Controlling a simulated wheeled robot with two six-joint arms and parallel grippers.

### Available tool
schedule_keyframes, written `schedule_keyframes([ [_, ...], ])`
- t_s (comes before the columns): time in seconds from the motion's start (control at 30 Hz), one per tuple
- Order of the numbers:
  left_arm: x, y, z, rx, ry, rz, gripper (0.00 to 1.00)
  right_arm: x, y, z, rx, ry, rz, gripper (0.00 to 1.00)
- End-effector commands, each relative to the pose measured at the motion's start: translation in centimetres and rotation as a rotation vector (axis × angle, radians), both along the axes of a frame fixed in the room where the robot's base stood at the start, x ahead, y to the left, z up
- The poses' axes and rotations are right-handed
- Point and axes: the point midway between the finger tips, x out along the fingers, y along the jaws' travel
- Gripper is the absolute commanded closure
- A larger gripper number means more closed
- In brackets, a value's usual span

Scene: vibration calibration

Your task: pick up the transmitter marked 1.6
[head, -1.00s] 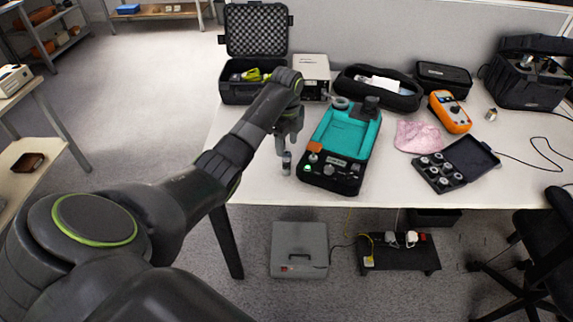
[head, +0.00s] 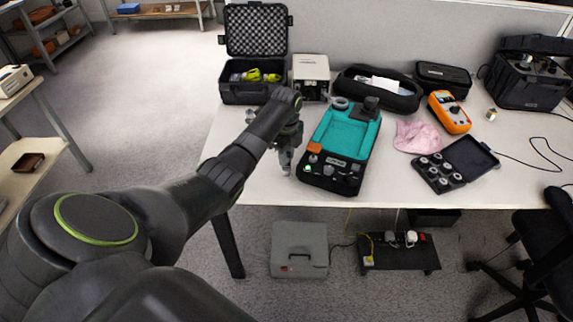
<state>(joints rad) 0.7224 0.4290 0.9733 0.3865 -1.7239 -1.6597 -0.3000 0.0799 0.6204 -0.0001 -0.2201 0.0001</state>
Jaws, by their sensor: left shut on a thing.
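My left gripper (head: 286,165) points down at the front of the white table, just left of the teal-and-black calibration unit (head: 348,130). It is shut on a small grey cylindrical transmitter (head: 286,172), which is mostly hidden by the fingers. Its marking is too small to read. Another small metal cylinder (head: 250,116) stands on the table to the left of my forearm, and one more (head: 491,114) stands at the right, near the orange meter. My right gripper is not in view.
An open black case (head: 252,93) and a beige box (head: 311,72) stand behind my arm. An orange meter (head: 449,112), a pink cloth (head: 416,137) and an open black box of several cylinders (head: 466,152) lie to the right. The table's front left is clear.

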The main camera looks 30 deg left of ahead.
Motion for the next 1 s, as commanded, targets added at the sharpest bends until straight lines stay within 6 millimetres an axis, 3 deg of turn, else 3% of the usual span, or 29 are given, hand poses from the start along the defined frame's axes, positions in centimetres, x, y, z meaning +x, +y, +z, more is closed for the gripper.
schedule_keyframes([
  [0.37,0.1,0.1,1.0,0.001,-0.005,0.0,1.0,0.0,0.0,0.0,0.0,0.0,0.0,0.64],
  [0.7,0.2,0.1,7.4,0.002,-0.006,0.0,1.0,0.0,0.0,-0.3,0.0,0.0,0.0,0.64],
  [1.0,0.1,0.0,10.8,0.0,-0.001,0.001,1.0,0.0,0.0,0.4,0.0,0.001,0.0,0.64],
])
